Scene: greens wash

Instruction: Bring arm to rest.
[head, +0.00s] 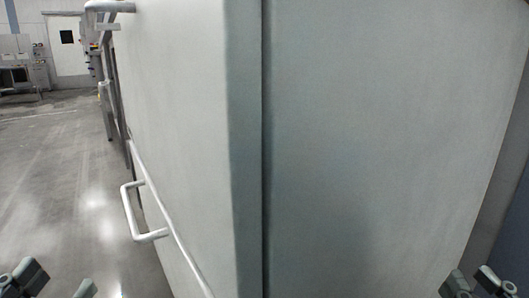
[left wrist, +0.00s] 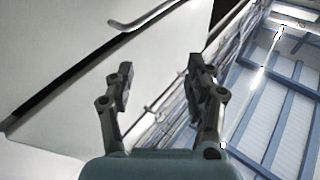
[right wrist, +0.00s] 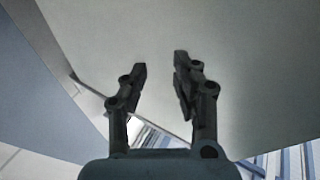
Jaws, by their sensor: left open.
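My left gripper (head: 56,283) shows at the bottom left corner of the head view, only its fingertips in frame. In the left wrist view its two fingers (left wrist: 160,74) stand apart with nothing between them. My right gripper (head: 473,283) shows at the bottom right of the head view, also only its fingertips. In the right wrist view its fingers (right wrist: 161,68) are apart by a narrower gap, and it is empty. The rest of both arms is hidden below the head view.
A large pale grey cabinet (head: 370,120) fills most of the head view, close in front. A white bar handle (head: 131,212) juts from its left side, with another handle (head: 110,6) above. Open grey floor (head: 55,170) lies to the left, with a far door (head: 67,45).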

